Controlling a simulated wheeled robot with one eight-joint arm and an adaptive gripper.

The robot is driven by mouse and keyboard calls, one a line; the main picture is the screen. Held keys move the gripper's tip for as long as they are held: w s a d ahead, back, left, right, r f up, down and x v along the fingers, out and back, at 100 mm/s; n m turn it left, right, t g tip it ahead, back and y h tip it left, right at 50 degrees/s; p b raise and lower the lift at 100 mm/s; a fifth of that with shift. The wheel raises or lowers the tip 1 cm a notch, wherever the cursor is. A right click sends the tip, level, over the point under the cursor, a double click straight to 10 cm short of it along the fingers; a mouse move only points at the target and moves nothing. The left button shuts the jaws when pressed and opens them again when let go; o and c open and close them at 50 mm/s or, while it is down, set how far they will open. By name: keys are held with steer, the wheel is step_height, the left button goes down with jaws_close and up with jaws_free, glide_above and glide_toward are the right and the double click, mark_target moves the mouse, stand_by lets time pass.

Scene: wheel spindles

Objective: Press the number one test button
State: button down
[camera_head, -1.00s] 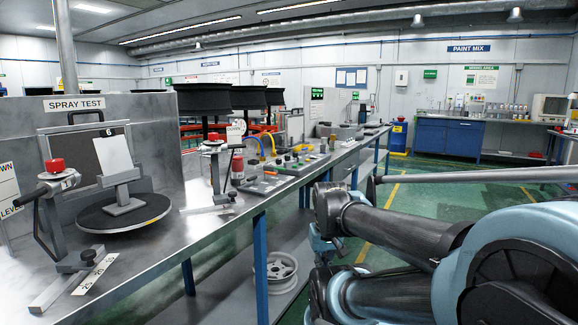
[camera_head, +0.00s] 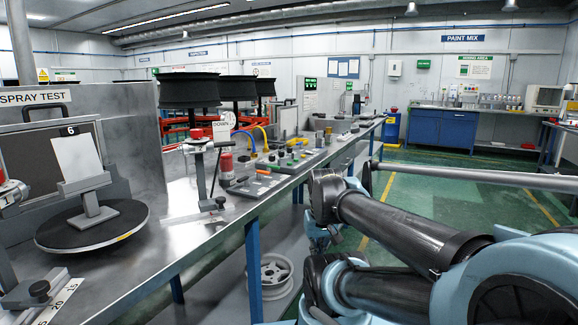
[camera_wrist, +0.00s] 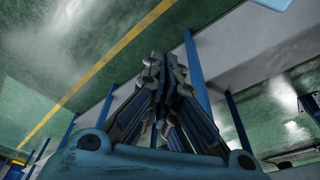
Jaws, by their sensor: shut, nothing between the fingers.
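A red-capped spray stand (camera_head: 8,190) is cut off at the left edge of the head view, with a small label below its cap that seems to read 1. A second red-capped stand (camera_head: 197,134) stands farther along the bench; its number is not readable. A control panel with several small knobs or buttons (camera_head: 290,155) lies beyond it, too small to read. My gripper (camera_wrist: 165,65) is shut and empty in the wrist view, over the green floor beside blue bench legs. It is away from all of these. In the head view my arm is folded at right.
The metal bench (camera_head: 140,270) runs from lower left to the back. A round turntable (camera_head: 92,228) holds a card under the SPRAY TEST sign (camera_head: 35,95). A wheel rim (camera_head: 270,275) sits on the lower shelf. Green floor (camera_head: 430,195) is open at right.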

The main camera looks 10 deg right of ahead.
steer(key=w+r+m+t, duration=0.2)
steer(key=w+r, duration=0.8)
steer(key=w, duration=0.3)
step_height(320, 180, up, 15)
steer(key=m+t, duration=0.5)
steer(key=m, duration=0.2)
glide_above(290, 164)
steer(key=w, duration=0.1)
steer(key=shift+w+d+f, duration=0.1)
steer(key=shift+w+d, duration=0.1)
steer(key=shift+d, duration=0.25)
step_height(290, 164, down, 8)
steer(key=shift+r, duration=0.25)
steer(key=shift+f, duration=0.65)
steer(key=shift+s+f, duration=0.1)
steer(key=shift+f, duration=0.1)
steer(key=shift+f, duration=0.15)
